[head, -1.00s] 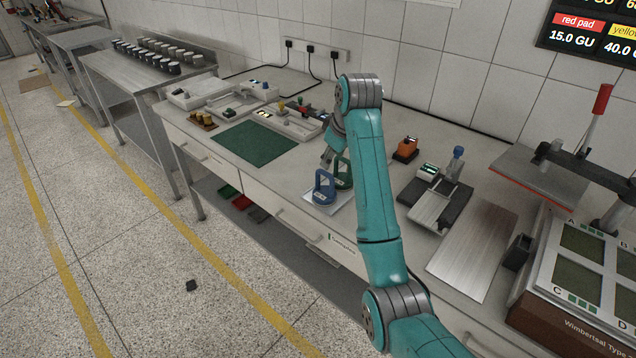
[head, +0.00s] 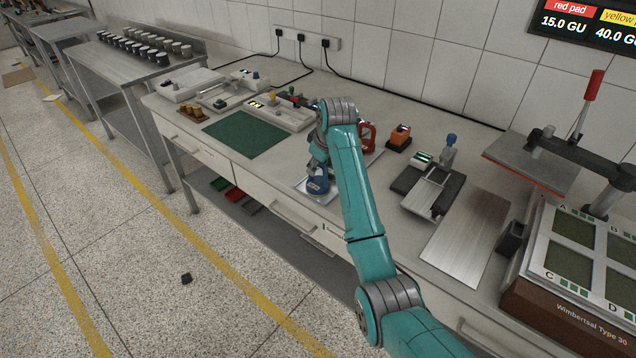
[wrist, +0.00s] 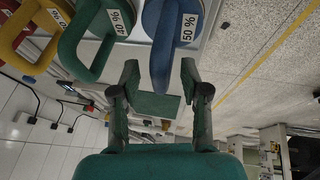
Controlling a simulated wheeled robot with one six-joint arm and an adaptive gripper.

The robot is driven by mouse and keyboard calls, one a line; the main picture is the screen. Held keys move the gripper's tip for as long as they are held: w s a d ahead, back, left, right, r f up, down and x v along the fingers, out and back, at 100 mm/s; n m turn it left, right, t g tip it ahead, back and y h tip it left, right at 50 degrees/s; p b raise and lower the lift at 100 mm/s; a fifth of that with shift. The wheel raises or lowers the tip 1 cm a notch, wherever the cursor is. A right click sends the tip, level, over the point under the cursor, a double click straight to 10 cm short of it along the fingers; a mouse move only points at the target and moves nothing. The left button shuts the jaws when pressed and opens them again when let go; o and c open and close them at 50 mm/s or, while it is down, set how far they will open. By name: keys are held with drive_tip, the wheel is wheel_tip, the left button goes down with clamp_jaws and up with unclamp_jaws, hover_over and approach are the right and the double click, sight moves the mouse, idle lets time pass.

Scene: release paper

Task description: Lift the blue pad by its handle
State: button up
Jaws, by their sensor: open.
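The blue pad (head: 318,186), with its loop handle, sits on a white tray (head: 301,188) near the front edge of the bench. In the wrist view the blue pad (wrist: 163,50) carries a "50 %" label. My gripper (wrist: 160,80) is open, with one finger on each side of the blue handle and gaps visible between. In the head view my gripper (head: 317,166) is right above the blue pad, partly covering its handle.
A green pad (wrist: 92,40) marked "40 %" stands close beside the blue one, near a finger. A yellow pad (wrist: 30,35) is beyond it. A red pad (head: 368,138) stands behind my arm. A green mat (head: 245,134) lies to the left.

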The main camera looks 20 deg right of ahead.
drive_tip(key=shift+w+f, duration=0.1)
drive_tip(key=shift+f, duration=0.05)
clamp_jaws()
idle(0.4)
